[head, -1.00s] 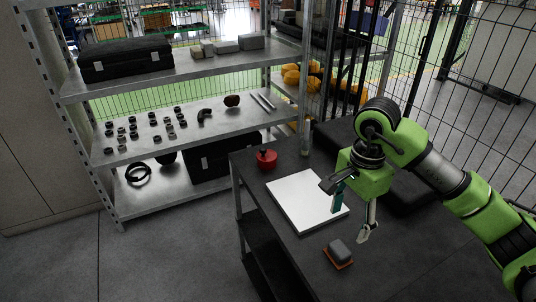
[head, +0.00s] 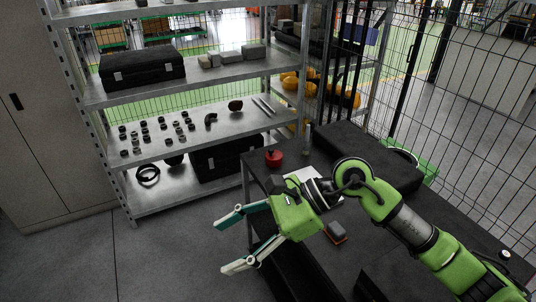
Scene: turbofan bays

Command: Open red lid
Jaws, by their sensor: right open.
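A small red object with a knob on top (head: 273,158) stands at the far left corner of the dark table; it may be the red lid or a pot with that lid. My right gripper (head: 238,242) is open and empty, its two fingers pointing left past the table's left edge. It is in front of the red object and apart from it. My left gripper is not in view.
The dark table (head: 386,238) carries a white board (head: 303,174), mostly hidden by my right arm, and a grey and orange block (head: 336,232). A metal shelf (head: 190,148) with small parts and black cases stands behind. A wire fence (head: 470,110) is at the right.

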